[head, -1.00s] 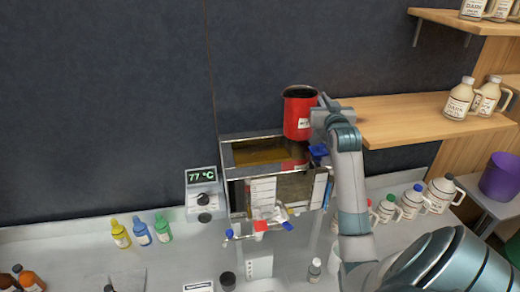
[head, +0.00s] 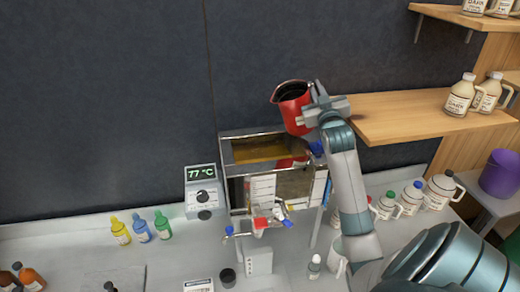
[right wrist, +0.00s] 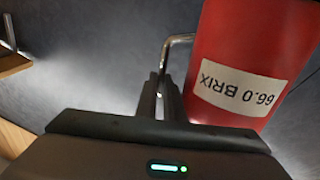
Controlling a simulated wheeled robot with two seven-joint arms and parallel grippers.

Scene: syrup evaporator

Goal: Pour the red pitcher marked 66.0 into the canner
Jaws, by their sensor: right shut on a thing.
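The red pitcher (head: 292,106) is in the air over the right back part of the canner, tilted with its top leaning left. Its label reads 66.0 BRIX in the right wrist view (right wrist: 240,60). My right gripper (head: 316,108) is shut on the pitcher's handle, on its right side. No stream is visible from the pitcher. My left gripper is not in view.
A wooden shelf (head: 420,118) lies just right of my right gripper. A control box (head: 202,190) reading 77 °C stands left of the canner. Yellow, blue and green bottles (head: 141,229) stand farther left. Several white jugs (head: 412,199) stand at right.

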